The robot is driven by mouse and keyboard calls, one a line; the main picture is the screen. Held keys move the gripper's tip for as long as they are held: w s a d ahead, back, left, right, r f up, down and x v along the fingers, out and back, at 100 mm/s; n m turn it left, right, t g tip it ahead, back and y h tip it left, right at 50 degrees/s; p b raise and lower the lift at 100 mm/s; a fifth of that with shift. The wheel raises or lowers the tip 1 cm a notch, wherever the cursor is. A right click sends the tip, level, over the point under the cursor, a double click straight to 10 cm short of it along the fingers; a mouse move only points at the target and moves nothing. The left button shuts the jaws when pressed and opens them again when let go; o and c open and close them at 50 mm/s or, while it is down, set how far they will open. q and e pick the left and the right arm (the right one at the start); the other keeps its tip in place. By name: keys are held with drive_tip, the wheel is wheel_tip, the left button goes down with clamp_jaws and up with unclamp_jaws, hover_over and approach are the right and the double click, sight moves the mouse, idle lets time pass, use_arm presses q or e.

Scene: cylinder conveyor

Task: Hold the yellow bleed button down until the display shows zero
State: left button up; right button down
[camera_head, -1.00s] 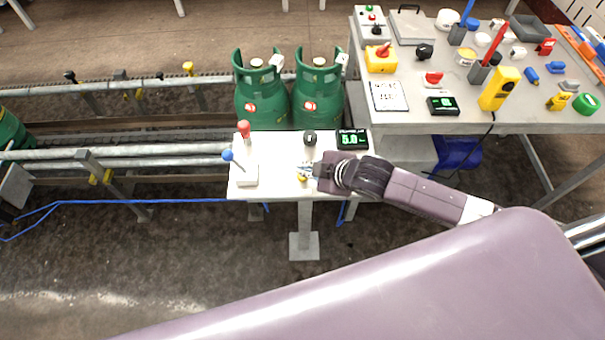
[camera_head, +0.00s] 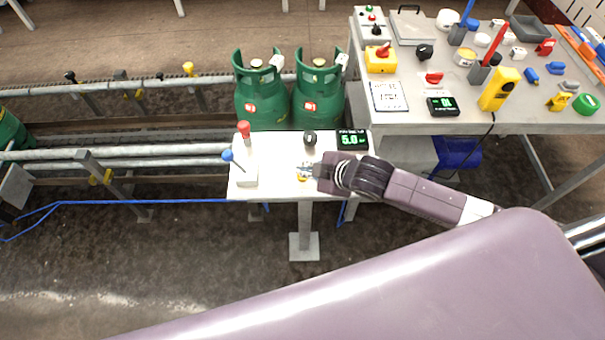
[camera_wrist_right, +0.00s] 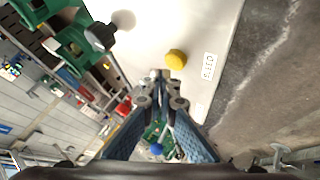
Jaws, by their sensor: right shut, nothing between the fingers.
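The yellow bleed button (camera_head: 302,178) is on the white panel (camera_head: 275,150), near its front edge. It also shows in the right wrist view (camera_wrist_right: 176,59), just beyond the fingertips. My right gripper (camera_head: 313,171) is shut and empty, beside the button in the head view. In the wrist view its fingertips (camera_wrist_right: 160,75) appear close to the button; I cannot tell whether they touch it. The display (camera_head: 352,140) on the panel's back right corner reads about 5.0 in green. My left gripper is not in view.
A black knob (camera_head: 310,138), a red-topped lever (camera_head: 244,130) and a blue-knobbed lever (camera_head: 228,156) stand on the panel. Green gas cylinders (camera_head: 262,90) stand on the conveyor behind. A cluttered table (camera_head: 405,122) is at the right.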

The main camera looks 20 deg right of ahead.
drive_tip(key=shift+f, duration=0.35)
drive_tip(key=shift+f, duration=0.55)
idle(1.9)
idle(1.5)
drive_tip(key=shift+r+p, duration=0.95)
wheel_tip(320, 180, up, 5)
drive_tip(key=p, duration=0.5)
drive_tip(key=shift+r+p, duration=0.1)
drive_tip(key=shift+p, duration=0.2)
drive_tip(key=shift+a, duration=0.1)
